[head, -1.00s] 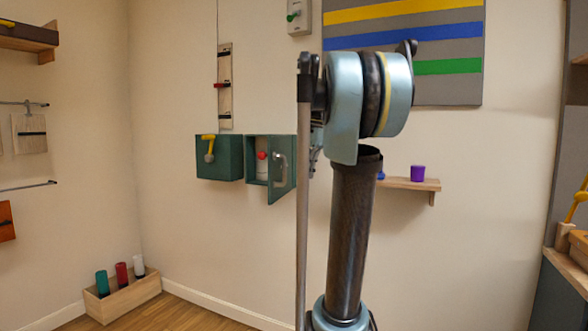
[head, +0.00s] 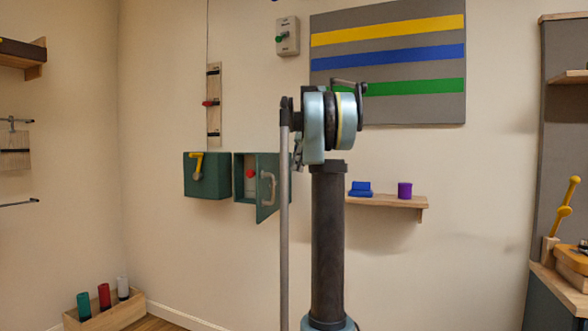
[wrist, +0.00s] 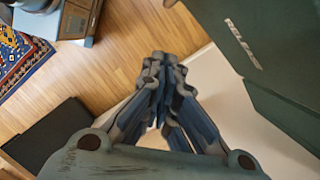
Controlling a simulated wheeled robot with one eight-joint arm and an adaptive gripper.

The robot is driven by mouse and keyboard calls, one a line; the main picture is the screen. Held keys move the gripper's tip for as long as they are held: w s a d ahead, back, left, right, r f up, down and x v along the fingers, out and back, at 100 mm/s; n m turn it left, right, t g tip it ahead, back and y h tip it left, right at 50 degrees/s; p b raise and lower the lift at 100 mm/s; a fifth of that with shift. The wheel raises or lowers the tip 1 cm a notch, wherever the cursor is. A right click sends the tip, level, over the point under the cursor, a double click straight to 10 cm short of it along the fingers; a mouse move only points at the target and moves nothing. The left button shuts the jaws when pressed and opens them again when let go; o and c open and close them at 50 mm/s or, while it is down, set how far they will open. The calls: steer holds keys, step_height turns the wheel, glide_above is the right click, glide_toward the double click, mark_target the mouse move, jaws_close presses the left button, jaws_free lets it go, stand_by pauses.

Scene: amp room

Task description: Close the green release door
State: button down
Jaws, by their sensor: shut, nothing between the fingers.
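The green release door (head: 268,187) stands swung open on the right side of a small green wall box (head: 243,188). It has a grey curved handle, and a red-topped object (head: 251,182) shows inside the box. My gripper (wrist: 166,62) is shut and empty in the wrist view, above the wooden floor. Dark green panels (wrist: 275,35) lie just to its right, apart from the fingertips. I cannot tell which part of the box or door they are. In the head view the fingers are hidden behind my arm.
A closed green box (head: 207,180) with a yellow handle (head: 197,166) hangs to the left. A wooden shelf (head: 385,201) with a blue object (head: 361,189) and a purple cup (head: 405,190) is to the right. A bin (head: 105,317) of coloured cylinders stands at the lower left.

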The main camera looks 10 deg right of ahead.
steer(key=a+f, duration=0.5)
steer(key=f, duration=0.2)
steer(key=shift+s+a, duration=0.35)
steer(key=shift+a, duration=0.05)
